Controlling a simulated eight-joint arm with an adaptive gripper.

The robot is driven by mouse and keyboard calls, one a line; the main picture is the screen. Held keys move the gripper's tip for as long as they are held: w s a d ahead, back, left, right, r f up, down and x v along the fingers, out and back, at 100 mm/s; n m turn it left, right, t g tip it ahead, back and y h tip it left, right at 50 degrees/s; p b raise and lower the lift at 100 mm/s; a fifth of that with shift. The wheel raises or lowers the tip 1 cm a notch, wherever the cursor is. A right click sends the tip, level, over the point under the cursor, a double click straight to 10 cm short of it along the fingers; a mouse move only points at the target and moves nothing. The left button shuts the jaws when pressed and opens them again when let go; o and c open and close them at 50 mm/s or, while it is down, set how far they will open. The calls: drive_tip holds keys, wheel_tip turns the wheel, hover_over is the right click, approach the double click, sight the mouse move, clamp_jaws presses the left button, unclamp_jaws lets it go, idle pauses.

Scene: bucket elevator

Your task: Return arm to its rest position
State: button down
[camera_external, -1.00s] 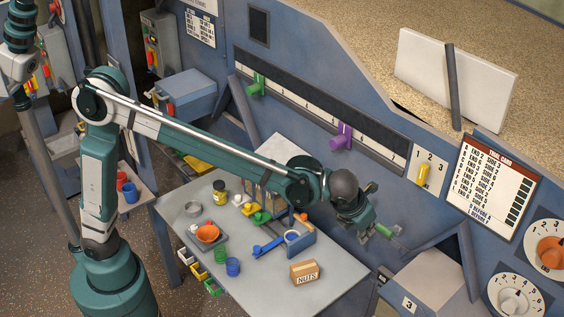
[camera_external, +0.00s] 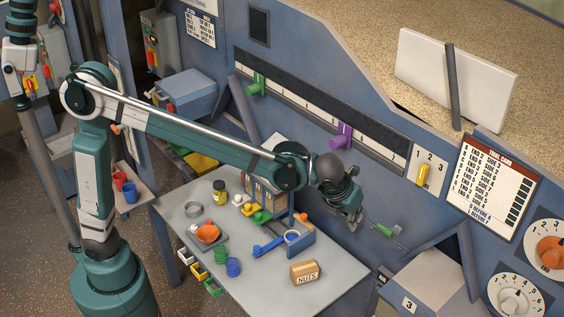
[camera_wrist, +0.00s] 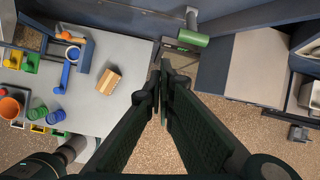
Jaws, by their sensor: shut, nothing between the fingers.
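My gripper (camera_external: 354,220) hangs in front of the blue machine panel, up and to the right of the table, with its fingers pointing down. In the wrist view my gripper (camera_wrist: 163,66) has its fingertips close together and holds nothing. A green-handled lever (camera_external: 386,230) sticks out of the panel just right of my gripper and apart from it. The green handle (camera_wrist: 192,38) also shows beyond the fingertips in the wrist view.
The grey table (camera_external: 335,287) holds a nuts box (camera_external: 304,272), an orange bowl (camera_external: 207,233), a blue holder (camera_external: 297,244) and several small items. A grey chute box (camera_external: 420,285) stands right of the table. A green knob (camera_external: 256,85) and a purple knob (camera_external: 342,137) protrude from the panel.

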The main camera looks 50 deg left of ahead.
drive_tip(key=s+a+r+n+b, duration=0.1)
drive_tip(key=s+a+n, duration=0.2)
drive_tip(key=a+n, duration=0.9)
drive_tip(key=s+a+r+n, duration=0.1)
drive_tip(key=s+a+n, duration=0.25)
drive_tip(key=a, duration=1.65)
drive_tip(key=s+a+f+n, duration=0.3)
drive_tip(key=s+a+n, duration=0.2)
drive_tip(key=a+n, duration=0.1)
drive_tip(key=s+a+f+n+t, duration=0.1)
drive_tip(key=s+a+f+n, duration=0.2)
drive_tip(key=s+a+n, duration=0.3)
drive_tip(key=s+a+f+n+t+b, duration=0.1)
drive_tip(key=s+a+f+n, duration=0.2)
drive_tip(key=s+a+n, duration=0.3)
drive_tip(key=a, duration=0.3)
drive_tip(key=shift+f, duration=0.3)
